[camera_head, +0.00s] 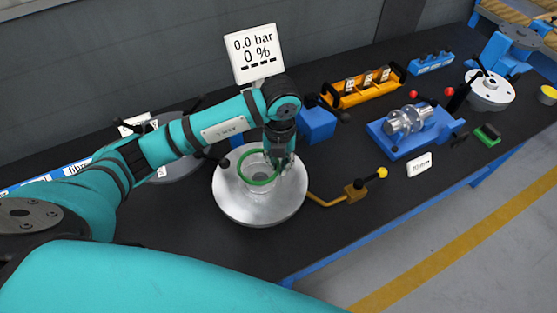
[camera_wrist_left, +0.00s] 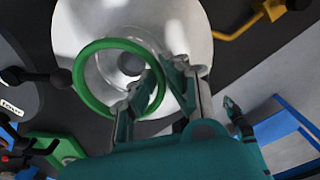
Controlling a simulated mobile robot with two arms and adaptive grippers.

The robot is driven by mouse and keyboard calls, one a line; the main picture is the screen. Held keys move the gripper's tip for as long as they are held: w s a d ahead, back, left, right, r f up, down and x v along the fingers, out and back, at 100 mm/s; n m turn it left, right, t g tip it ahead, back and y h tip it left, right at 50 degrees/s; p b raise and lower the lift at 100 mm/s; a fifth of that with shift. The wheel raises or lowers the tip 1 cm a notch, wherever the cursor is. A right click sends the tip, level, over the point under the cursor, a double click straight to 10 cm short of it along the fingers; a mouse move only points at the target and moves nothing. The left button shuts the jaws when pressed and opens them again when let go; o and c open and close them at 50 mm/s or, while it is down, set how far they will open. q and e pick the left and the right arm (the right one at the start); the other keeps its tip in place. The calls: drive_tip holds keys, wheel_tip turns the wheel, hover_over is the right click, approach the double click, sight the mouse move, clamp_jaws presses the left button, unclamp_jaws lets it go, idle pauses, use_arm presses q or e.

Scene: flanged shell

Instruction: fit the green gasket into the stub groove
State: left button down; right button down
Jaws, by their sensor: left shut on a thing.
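The green gasket (camera_wrist_left: 79,82) is a ring held edge-on between the fingertips of my left gripper (camera_wrist_left: 158,82). In the head view the gasket (camera_head: 260,183) shows at the top of the silver flanged shell (camera_head: 236,207), with my left gripper (camera_head: 279,160) at its right side. The pale round stub (camera_wrist_left: 113,62) shows through the ring in the wrist view. The ring looks offset from the stub's centre there, and I cannot tell the gap between them. The groove is not clearly visible.
A gauge sign (camera_head: 254,55) stands behind the shell. A yellow-knobbed valve handle (camera_head: 355,189) juts out at its right. An orange rack (camera_head: 360,88), a blue fixture with a metal part (camera_head: 405,122) and a white-topped flange (camera_head: 489,91) stand farther right. The dark bench front is clear.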

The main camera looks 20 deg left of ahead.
sight(278, 182)
use_arm(q)
drive_tip(key=shift+f+b, duration=1.25)
drive_tip(key=shift+f, duration=0.6)
idle(0.4)
drive_tip(key=shift+f+b, duration=1.15)
drive_tip(key=c, duration=1.3)
unclamp_jaws()
wheel_tip(278, 182, up, 12)
drive_tip(key=shift+w+d+r, duration=0.1)
drive_tip(key=shift+d, duration=0.05)
